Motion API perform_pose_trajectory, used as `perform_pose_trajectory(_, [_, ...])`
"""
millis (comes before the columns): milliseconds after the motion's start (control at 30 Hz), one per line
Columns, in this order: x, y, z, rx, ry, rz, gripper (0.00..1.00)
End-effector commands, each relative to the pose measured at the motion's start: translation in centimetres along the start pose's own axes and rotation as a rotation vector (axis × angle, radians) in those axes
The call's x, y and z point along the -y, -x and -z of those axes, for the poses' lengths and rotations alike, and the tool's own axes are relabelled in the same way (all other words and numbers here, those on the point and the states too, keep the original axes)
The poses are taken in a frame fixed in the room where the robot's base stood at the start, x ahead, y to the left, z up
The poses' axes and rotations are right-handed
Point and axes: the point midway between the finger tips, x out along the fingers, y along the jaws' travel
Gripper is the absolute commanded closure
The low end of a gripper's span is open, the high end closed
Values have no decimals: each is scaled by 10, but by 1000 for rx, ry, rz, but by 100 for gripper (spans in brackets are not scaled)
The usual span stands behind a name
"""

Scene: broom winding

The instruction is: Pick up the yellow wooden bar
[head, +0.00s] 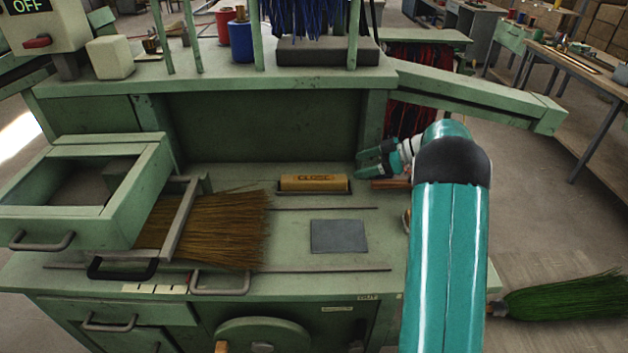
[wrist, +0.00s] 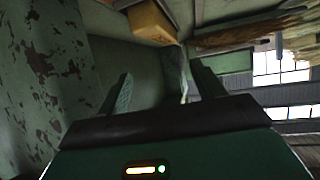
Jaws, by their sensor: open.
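The yellow wooden bar (head: 314,182) lies on a dark holder on the green bench, with dark lettering on its face. In the wrist view the yellow bar (wrist: 152,20) shows at the top, beyond my fingertips. My gripper (head: 362,163) is to the right of the bar in the head view, apart from it, with its fingers pointing left. In the wrist view my gripper (wrist: 160,85) has its two fingers spread with nothing between them. My arm hides part of the bench's right side.
Brown bristles (head: 215,228) lie at the left under a clamp, beside an open green drawer (head: 75,190). A grey plate (head: 339,237) lies in front of the bar. An upper shelf (head: 215,72) overhangs behind. A green broom (head: 565,297) is at the lower right.

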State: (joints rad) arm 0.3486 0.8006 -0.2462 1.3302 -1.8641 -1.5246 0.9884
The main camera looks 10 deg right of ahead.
Motion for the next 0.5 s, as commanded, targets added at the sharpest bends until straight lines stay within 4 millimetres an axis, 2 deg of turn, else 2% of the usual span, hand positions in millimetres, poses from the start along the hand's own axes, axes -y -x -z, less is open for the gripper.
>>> perform_pose_trajectory(167, [5,-16,-2,0,-5,9,33])
perform_pose_trajectory(500, [8,-77,-3,1,-4,8,33])
